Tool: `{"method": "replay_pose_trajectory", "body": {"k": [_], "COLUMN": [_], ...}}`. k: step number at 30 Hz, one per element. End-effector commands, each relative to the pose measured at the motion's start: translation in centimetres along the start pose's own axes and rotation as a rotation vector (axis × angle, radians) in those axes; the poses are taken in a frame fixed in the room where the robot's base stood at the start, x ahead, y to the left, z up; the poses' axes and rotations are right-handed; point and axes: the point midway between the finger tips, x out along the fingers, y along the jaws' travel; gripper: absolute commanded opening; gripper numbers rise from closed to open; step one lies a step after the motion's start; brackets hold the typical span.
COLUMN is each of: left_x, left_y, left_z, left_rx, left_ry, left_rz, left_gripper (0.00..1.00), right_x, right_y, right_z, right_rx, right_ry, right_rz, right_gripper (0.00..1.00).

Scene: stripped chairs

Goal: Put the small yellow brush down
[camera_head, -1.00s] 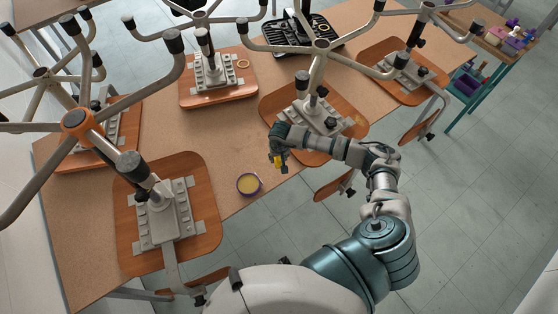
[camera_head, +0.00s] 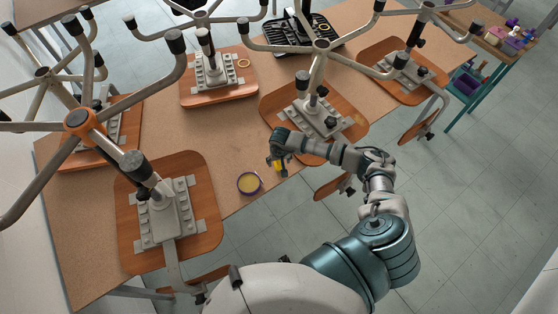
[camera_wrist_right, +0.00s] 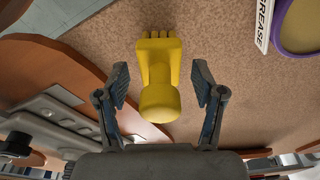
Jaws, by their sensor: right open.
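The small yellow brush (camera_wrist_right: 160,80) shows in the right wrist view with its round handle end towards my gripper and its toothed end away. My right gripper (camera_wrist_right: 160,92) is open, with one finger on each side of the brush and a gap on both sides. In the head view the brush (camera_head: 280,163) is a small yellow patch at the right gripper (camera_head: 279,166), over the table's front part. Whether the brush's underside rests fully on the table cannot be told. My left gripper is out of view.
A round tin with a purple rim and yellow content (camera_head: 249,184) stands on the brown table (camera_head: 235,140), left of the right gripper. It shows as a purple-rimmed container labelled grease (camera_wrist_right: 297,25) in the wrist view. Upturned chairs (camera_head: 313,110) crowd the table, one close behind my right wrist.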

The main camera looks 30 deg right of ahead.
Motion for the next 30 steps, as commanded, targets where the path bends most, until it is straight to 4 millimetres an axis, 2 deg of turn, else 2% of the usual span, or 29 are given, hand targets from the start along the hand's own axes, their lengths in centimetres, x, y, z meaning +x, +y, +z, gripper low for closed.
{"method": "replay_pose_trajectory", "body": {"k": [5,12,18,23,30], "left_x": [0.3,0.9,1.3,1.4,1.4], "left_y": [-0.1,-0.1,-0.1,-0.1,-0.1], "left_z": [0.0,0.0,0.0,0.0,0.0], "left_rx": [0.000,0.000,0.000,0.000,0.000], "left_ry": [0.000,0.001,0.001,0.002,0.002], "left_rz": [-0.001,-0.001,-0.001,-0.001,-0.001], "left_gripper": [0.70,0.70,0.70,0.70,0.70], "right_x": [-2.4,-7.8,-11.0,-12.0,-12.1], "right_y": [0.0,0.0,0.0,0.0,0.0], "right_z": [-0.1,-0.1,-0.1,-0.1,0.0], "right_rx": [-0.001,-0.002,0.000,-0.001,0.000], "right_ry": [0.005,0.005,0.003,0.002,0.001], "right_rz": [-0.001,-0.002,-0.001,0.000,0.000], "right_gripper": [0.68,0.68,0.68,0.68,0.68]}}
